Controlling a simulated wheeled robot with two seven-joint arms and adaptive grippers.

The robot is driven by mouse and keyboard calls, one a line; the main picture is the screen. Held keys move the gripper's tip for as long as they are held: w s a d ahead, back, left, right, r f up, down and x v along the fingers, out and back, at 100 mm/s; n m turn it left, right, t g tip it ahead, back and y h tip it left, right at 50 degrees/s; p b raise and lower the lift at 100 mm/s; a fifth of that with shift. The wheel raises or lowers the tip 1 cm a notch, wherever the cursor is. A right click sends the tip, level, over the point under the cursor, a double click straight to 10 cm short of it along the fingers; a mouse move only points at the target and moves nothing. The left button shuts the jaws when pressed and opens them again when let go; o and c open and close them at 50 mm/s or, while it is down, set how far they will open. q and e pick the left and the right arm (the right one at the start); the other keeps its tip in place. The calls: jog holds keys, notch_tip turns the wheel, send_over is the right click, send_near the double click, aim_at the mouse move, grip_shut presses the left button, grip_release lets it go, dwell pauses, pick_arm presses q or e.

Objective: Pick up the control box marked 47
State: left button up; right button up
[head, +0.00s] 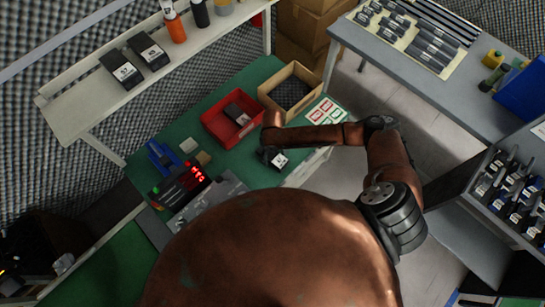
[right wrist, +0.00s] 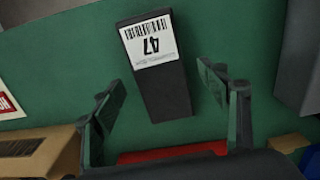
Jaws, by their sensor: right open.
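The control box marked 47 (right wrist: 165,90) is black with a white label and barcode. It lies on the green mat (right wrist: 60,55) and is seen from above in the right wrist view. In the head view its white label shows at the mat's near edge (head: 280,160). My right gripper (right wrist: 160,82) is open, its two fingers apart on either side of the box's lower part in the picture, with no contact visible. In the head view my right gripper (head: 268,153) is small and dark beside the box. My left gripper does not show.
A red bin (head: 208,128) holding a labelled black box stands near the gripper, beside a wooden bin (head: 266,95). Printed cards (head: 325,112) lie to the right. A shelf (head: 85,110) holds two more labelled boxes.

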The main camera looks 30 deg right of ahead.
aim_at(273, 155)
notch_tip(273, 155, down, 3)
jog(key=shift+f, duration=0.15)
jog(key=shift+c, duration=0.2)
jog(key=c, duration=1.4)
jog(key=shift+w, duration=0.1)
jog(key=shift+c, duration=0.4)
